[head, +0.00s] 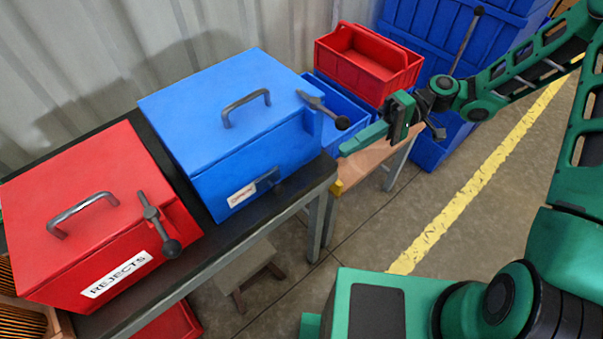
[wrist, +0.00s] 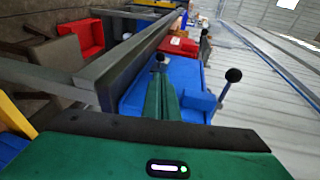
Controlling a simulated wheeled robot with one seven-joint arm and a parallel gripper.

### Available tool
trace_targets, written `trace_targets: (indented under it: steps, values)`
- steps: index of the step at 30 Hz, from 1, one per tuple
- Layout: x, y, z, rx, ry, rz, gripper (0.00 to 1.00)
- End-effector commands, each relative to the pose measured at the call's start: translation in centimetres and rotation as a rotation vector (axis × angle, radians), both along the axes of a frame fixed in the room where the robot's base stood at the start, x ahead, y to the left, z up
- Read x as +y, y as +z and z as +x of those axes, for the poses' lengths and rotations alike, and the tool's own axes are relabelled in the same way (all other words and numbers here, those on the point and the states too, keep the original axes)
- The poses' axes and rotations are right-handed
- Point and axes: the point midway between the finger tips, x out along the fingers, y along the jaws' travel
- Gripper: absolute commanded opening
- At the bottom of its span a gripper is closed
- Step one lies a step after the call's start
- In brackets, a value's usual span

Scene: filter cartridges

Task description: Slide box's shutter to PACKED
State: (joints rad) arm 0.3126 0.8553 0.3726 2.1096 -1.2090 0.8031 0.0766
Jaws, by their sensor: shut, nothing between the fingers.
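The blue box (head: 236,110) stands on the dark bench with its lid down. Its front has a small label (head: 242,195), too small to read for sure, and a dark handle (head: 268,178) beside it, possibly the shutter's. No word PACKED is readable. A lever with a black ball knob (head: 342,122) sticks out at its right side. My gripper (head: 350,146) is shut and empty, its fingertips just right of the box, below that knob. In the wrist view my shut fingers (wrist: 161,84) point at the blue box (wrist: 190,78), with a dark knob (wrist: 161,58) by their tips.
A red REJECTS box (head: 95,215) with a lever stands left of the blue box. A red bin (head: 368,62), an open blue bin and large blue crates (head: 425,35) are behind on the right. A stool (head: 245,268) is under the bench (head: 318,178).

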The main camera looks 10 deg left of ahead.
Motion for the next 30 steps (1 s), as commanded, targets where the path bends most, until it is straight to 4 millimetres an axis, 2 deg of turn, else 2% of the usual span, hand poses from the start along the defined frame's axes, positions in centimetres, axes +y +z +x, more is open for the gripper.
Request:
trace_targets:
  steps: [8,21,30]
  values:
    - [1.5,-0.3,-1.2,0.002,0.003,0.000,0.00]
    - [7.6,-1.9,-6.2,0.002,0.004,-0.002,0.00]
    - [10.3,-2.6,-8.2,0.000,0.001,-0.002,0.00]
